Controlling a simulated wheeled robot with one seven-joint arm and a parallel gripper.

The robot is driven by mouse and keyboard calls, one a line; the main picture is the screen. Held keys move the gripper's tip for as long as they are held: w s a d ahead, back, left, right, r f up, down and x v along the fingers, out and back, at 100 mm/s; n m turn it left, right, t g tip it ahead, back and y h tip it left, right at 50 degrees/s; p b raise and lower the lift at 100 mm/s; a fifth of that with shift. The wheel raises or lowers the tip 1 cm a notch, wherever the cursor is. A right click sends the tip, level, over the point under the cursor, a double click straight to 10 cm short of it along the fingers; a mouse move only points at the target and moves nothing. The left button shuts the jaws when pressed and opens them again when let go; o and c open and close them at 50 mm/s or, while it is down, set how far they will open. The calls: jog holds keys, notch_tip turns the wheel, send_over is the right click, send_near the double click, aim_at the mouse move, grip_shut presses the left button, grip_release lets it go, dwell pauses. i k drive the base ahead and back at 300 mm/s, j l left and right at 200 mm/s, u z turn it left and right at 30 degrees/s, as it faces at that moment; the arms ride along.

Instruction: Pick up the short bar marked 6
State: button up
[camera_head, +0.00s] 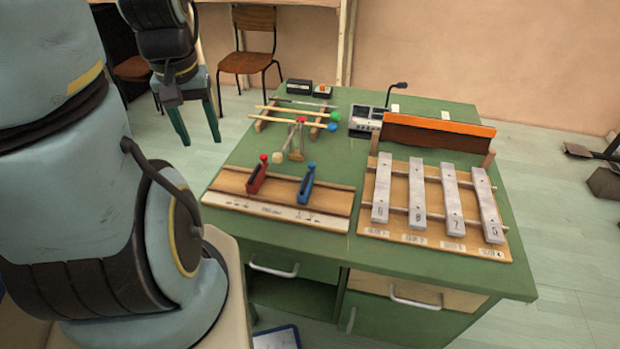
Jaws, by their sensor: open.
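Several pale grey bars lie side by side on a wooden rack (433,236) at the right of the green table. The leftmost bar (382,190) has a digit near its front end that looks like 6, though it is small and blurred. To its right lie a bar that seems marked 8 (417,193), one marked 7 (452,198) and one that seems marked 5 (486,204). My gripper (202,142) hangs at the upper left, its fingers apart and empty, well away from the bars.
An upright orange-topped board (436,133) stands behind the bars. A wooden tray (280,212) with a red lever (257,176) and a blue lever (307,184) lies to their left. Mallets (290,118) and a grey device (367,120) are farther back. Bare green tabletop separates these.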

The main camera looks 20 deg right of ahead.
aim_at(381, 205)
jog(key=k+u, duration=0.1)
jog(key=k, duration=0.55)
jog(key=l+u, duration=0.1)
jog(key=u, duration=1.7)
jog(key=k+l, duration=0.25)
jog(key=k, duration=0.25)
jog(key=k+l+u, duration=0.1)
jog(key=k, duration=0.4)
jog(key=k+l+u, duration=0.1)
jog(key=k+l, duration=0.2)
jog(key=k, duration=0.2)
jog(key=k+l, duration=0.15)
jog(key=k, duration=0.4)
